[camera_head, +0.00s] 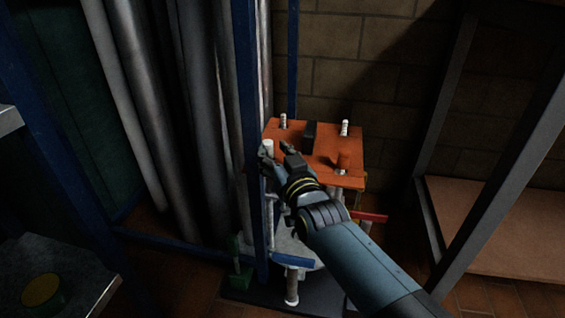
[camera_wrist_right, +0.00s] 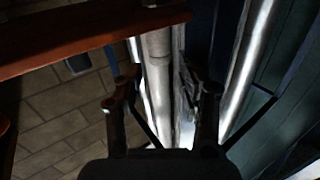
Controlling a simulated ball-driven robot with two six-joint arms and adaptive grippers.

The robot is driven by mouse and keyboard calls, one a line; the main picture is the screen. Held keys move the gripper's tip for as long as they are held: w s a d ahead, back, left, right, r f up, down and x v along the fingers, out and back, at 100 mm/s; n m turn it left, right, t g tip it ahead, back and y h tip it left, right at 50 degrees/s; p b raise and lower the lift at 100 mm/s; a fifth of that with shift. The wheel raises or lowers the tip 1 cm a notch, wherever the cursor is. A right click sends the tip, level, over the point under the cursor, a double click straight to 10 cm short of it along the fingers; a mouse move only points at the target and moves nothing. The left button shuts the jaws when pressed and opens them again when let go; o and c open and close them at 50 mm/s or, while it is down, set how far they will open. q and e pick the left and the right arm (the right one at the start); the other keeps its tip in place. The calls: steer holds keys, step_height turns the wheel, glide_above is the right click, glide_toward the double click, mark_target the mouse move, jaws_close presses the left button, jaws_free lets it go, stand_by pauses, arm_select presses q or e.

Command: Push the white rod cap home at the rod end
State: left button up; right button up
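The orange flange plate (camera_head: 320,150) is in the middle of the head view. A pale cap (camera_head: 267,145) stands upright at its left front corner, beside my right gripper (camera_head: 278,154). In the right wrist view a pale upright cylinder (camera_wrist_right: 158,45), with a seam across it, shows beyond my right gripper (camera_wrist_right: 159,80), in line with the gap between the fingers. The fingers are apart, with visible room on both sides of the cylinder. I cannot tell whether either finger touches it. Two other white capped rod ends (camera_head: 283,120) (camera_head: 344,128) stand at the plate's back. My left gripper is not in view.
A blue post (camera_head: 250,100) rises close to the left of the plate. Long grey pipes (camera_head: 190,110) lean behind it. A grey frame (camera_head: 500,150) is at right.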

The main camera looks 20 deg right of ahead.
steer(key=s, duration=0.6)
steer(key=shift+s, duration=0.15)
